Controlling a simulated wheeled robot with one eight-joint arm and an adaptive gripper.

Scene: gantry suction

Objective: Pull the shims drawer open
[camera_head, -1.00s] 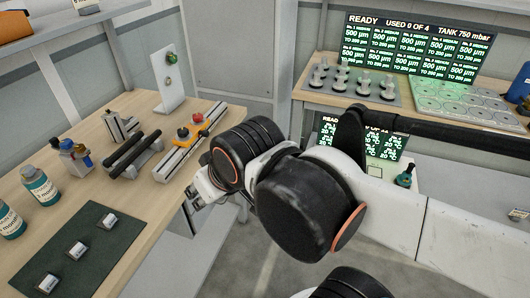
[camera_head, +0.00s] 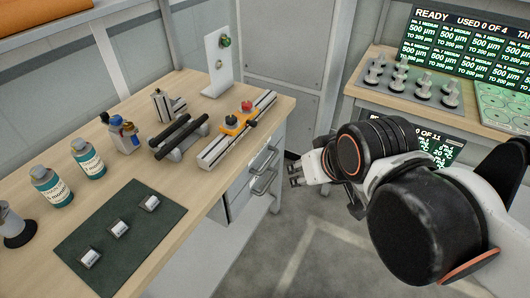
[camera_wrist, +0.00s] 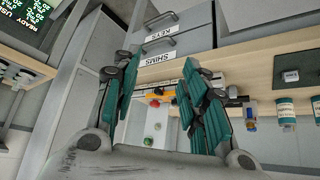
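The shims drawer (camera_wrist: 192,48) shows in the wrist view with a label reading SHIMS, next to the bench top's edge. It looks shut. In the head view it is the upper of two grey drawers (camera_head: 239,184) under the bench's right side, with a bar handle (camera_head: 266,159). My gripper (camera_head: 294,175) is right of the drawer handles in the head view, apart from them. In the wrist view my gripper (camera_wrist: 160,88) has its teal-padded fingers spread with nothing held between them.
The keys drawer (camera_wrist: 190,22) lies directly below the shims drawer, with its own handle (camera_head: 265,182). The wooden bench (camera_head: 200,190) carries bottles, a rail fixture and a dark mat. A second table (camera_head: 400,101) stands right. Floor (camera_head: 300,250) beside the drawers is clear.

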